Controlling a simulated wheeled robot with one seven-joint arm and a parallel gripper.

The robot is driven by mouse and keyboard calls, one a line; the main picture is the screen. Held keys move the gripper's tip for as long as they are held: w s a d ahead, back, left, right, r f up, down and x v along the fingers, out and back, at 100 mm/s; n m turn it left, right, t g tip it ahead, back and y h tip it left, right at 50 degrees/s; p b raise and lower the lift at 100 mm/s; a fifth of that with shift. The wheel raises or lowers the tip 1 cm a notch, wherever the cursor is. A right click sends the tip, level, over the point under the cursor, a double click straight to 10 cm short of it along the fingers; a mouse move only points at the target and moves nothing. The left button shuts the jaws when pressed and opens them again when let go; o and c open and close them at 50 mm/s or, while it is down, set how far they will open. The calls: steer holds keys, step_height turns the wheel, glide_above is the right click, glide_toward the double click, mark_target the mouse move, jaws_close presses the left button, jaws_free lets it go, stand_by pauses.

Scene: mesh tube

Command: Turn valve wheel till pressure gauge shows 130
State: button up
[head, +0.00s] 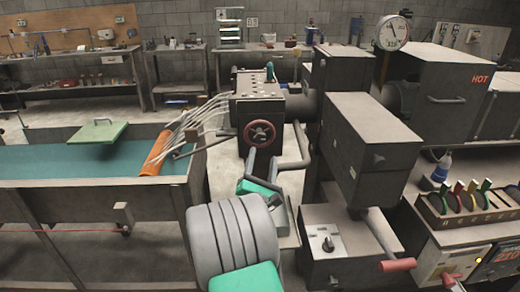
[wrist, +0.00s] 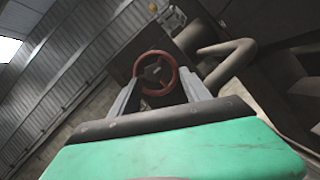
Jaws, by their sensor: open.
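The red valve wheel (head: 260,133) is mounted on the front of a dark machine block in the head view. It also shows in the wrist view (wrist: 154,73), ahead of and between my fingers. My gripper (head: 262,162) is open and empty, just below and in front of the wheel in the head view; its two grey fingers also show in the wrist view (wrist: 162,92). I cannot tell whether a finger touches the rim. The round white pressure gauge (head: 391,33) stands at the upper right; its reading is too small to make out.
The dark machine block (head: 257,107) has several pale tubes (head: 198,118) on its left and a bent pipe (head: 294,150) at right. A trough with teal liquid (head: 55,160) lies left. A dark box (head: 370,145) stands right of my arm.

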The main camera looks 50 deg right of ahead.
mark_target(260, 140)
steer(key=w+d+n+p, duration=0.1)
steer(key=w+d+r+n+t+p, duration=0.1)
steer(key=p, duration=0.1)
steer(key=w+d+r+n+t+p, duration=0.1)
steer(key=d+n, duration=0.1)
steer(key=shift+w+y+p, duration=0.3)
steer(key=shift+w+p, duration=0.05)
steer(key=shift+w, duration=0.05)
steer(key=shift+w+d, duration=0.4)
steer(key=shift+d, duration=0.05)
jaws_close()
